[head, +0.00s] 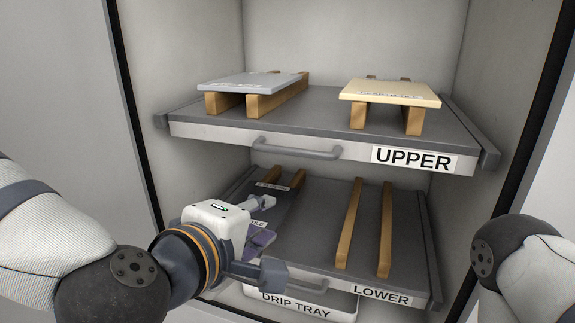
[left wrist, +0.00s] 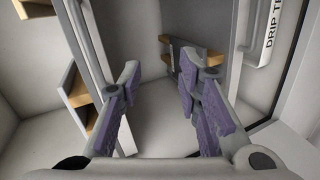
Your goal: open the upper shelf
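The upper shelf (head: 320,105) is a dark grey board with a pale front edge, a grey bar handle (head: 297,150) and an UPPER label (head: 415,159). Its front edge lies about level with the front ends of its side rails. My left gripper (head: 265,238) is open, below and left of the handle, in front of the lower shelf. It is apart from the handle. In the left wrist view its two fingers (left wrist: 160,78) stand apart with nothing between them. My right gripper is out of view; only part of the right arm shows at the right edge.
A grey slab (head: 247,82) and a cream slab (head: 390,93) rest on wooden bars on the upper shelf. The lower shelf (head: 328,225) carries wooden bars; my left gripper hides part of it. A drip tray (head: 340,305) sits below. Cabinet walls stand at both sides.

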